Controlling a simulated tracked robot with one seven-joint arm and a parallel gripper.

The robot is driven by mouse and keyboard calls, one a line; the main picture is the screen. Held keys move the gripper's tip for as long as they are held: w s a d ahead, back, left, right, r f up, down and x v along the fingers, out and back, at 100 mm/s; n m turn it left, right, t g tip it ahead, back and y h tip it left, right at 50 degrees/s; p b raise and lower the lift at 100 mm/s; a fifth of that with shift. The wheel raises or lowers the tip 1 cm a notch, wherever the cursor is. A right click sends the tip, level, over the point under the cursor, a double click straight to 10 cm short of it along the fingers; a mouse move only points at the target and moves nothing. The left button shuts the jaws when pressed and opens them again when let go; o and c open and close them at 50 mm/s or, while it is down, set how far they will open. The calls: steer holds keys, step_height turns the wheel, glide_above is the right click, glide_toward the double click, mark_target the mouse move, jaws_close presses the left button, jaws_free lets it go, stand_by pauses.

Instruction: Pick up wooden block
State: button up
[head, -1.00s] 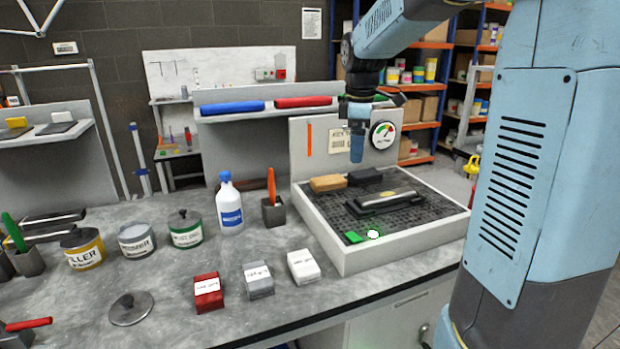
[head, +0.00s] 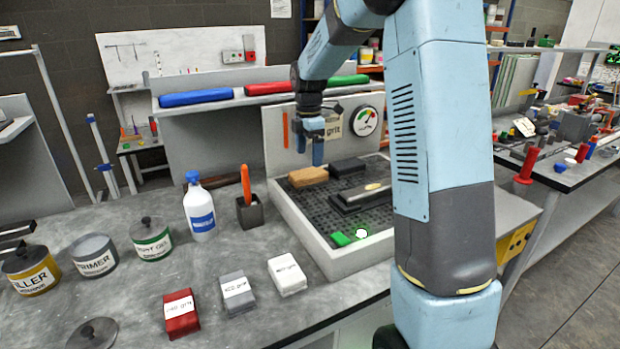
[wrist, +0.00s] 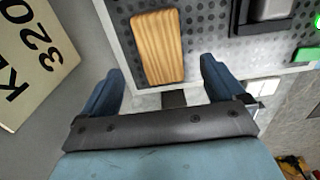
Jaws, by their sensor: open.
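The wooden block (head: 308,177) is light brown and lies flat on the dark perforated bed of the tray, near its back left. It also shows in the wrist view (wrist: 158,47), with clear grain, beyond and between my fingertips. My gripper (head: 316,158) hangs just above the block in the head view. In the wrist view my gripper (wrist: 163,85) has its two blue fingers spread wide, with nothing between them. The exact height over the block is hard to tell.
The tray (head: 320,257) has a raised pale rim. A grit sign (wrist: 35,60) stands close by. A blue-capped bottle (head: 200,212) and a dark cup (head: 250,212) stand to the left.

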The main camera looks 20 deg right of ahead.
mark_target(308, 172)
steer(key=shift+a+f, duration=0.15)
steer(key=shift+f, duration=3.55)
steer(key=c, duration=1.1)
